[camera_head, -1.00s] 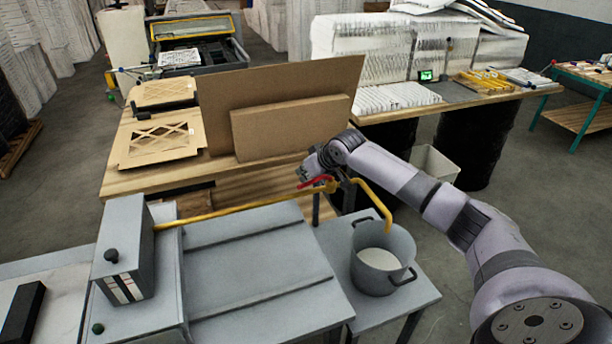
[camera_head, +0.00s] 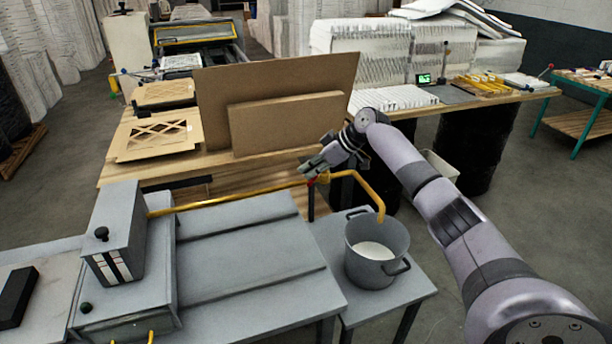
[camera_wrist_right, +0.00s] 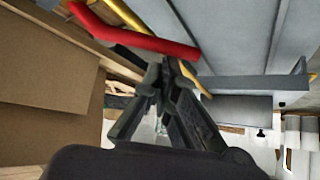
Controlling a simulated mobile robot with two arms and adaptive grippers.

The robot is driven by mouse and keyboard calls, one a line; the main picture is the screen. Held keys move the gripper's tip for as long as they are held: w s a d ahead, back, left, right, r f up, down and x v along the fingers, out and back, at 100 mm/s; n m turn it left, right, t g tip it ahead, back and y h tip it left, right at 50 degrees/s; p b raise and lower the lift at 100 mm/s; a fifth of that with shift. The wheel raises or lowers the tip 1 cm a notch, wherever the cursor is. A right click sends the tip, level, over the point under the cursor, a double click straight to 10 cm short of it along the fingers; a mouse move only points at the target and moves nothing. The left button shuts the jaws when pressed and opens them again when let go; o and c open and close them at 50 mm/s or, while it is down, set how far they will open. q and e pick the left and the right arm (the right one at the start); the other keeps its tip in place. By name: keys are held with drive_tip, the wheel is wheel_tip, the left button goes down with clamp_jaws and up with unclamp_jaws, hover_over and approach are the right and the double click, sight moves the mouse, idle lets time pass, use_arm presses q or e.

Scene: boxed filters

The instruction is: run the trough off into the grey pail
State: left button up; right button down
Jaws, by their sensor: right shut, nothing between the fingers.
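The grey pail (camera_head: 362,270) stands on a low grey stand under the bent end of the yellow pipe (camera_head: 240,200). White liquid (camera_head: 373,250) lies in the pail; I see no stream from the pipe. The pipe runs from the grey machine box (camera_head: 117,235) at left; I cannot make out the trough's inside. A red lever (camera_head: 311,183) sits on the pipe, and it shows larger in the right wrist view (camera_wrist_right: 130,38). My right gripper (camera_head: 308,172) is shut and empty at the lever, its fingertips close to it; contact is unclear. My left gripper is out of view.
The grey machine bed (camera_head: 245,255) fills the lower middle. Behind it, brown boards (camera_head: 285,125) stand on a wooden table with cut cardboard frames (camera_head: 155,138). A pale bin (camera_head: 440,166) stands on the floor behind my right arm.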

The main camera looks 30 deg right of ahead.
drive_tip(key=shift+s+d+f+n+g+y+b, duration=0.35)
drive_tip(key=shift+s+n+g+y+b, duration=0.2)
drive_tip(key=shift+n, duration=0.35)
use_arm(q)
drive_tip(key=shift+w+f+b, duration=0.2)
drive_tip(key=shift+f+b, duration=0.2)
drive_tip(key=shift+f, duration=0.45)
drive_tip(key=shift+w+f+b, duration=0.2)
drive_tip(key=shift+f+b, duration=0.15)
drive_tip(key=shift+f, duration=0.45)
use_arm(e)
drive_tip(key=shift+s+d+r, duration=0.1)
drive_tip(key=shift+s+d, duration=0.7)
drive_tip(key=shift+d, duration=0.25)
drive_tip(key=shift+s+d+r, duration=0.1)
drive_tip(key=shift+s+d, duration=0.7)
drive_tip(key=shift+d, duration=0.25)
drive_tip(key=shift+r, duration=0.1)
